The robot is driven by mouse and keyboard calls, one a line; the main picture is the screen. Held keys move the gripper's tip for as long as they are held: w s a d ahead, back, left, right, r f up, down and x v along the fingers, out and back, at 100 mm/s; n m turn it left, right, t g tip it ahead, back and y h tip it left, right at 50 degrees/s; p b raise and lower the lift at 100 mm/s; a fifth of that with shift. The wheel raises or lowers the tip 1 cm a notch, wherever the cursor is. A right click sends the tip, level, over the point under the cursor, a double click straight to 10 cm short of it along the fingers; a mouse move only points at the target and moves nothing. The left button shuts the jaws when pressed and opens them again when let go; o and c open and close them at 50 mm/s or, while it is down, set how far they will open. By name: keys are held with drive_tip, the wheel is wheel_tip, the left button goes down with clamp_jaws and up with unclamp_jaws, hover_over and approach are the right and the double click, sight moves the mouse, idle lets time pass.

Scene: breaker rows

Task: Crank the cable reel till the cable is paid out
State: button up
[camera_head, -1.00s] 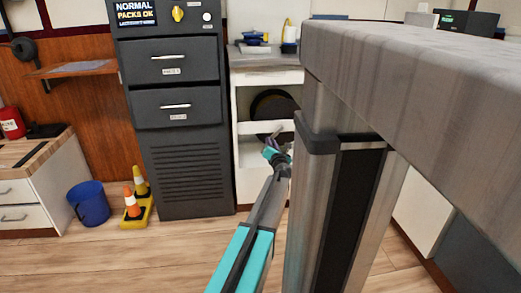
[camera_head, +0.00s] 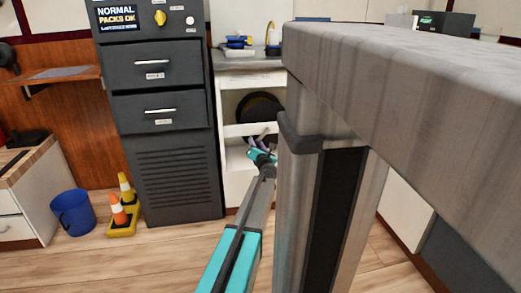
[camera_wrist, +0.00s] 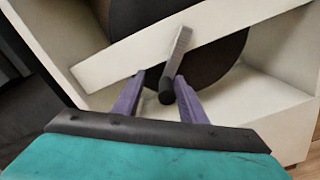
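The cable reel is a dark round disc (camera_head: 261,107) inside a white open-fronted cabinet, behind a slanting white crossbar. In the wrist view the disc (camera_wrist: 218,58) shows above and below the crossbar (camera_wrist: 120,62). A grey crank arm (camera_wrist: 180,48) crosses in front of the bar and ends in a dark round handle (camera_wrist: 167,97). My gripper (camera_wrist: 159,78) has its two purple fingers apart on either side of the handle. The right finger is close to the handle; contact cannot be told. In the head view my gripper (camera_head: 260,143) is small at the cabinet front. The cable cannot be made out.
A grey worktop (camera_head: 400,75) on a thick metal post (camera_head: 330,210) stands close on the right, beside my arm. A dark drawer cabinet (camera_head: 170,160) is left of the reel cabinet. Cones (camera_head: 120,210) and a blue bucket (camera_head: 73,212) stand on the floor at left.

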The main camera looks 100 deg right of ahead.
drive_tip(key=shift+s, duration=0.15)
drive_tip(key=a+p, duration=0.4)
drive_tip(key=a, duration=0.9)
drive_tip(key=shift+s+a, duration=0.35)
drive_tip(key=shift+a, duration=0.05)
drive_tip(key=shift+f, duration=0.1)
drive_tip(key=shift+w, duration=0.1)
idle(0.4)
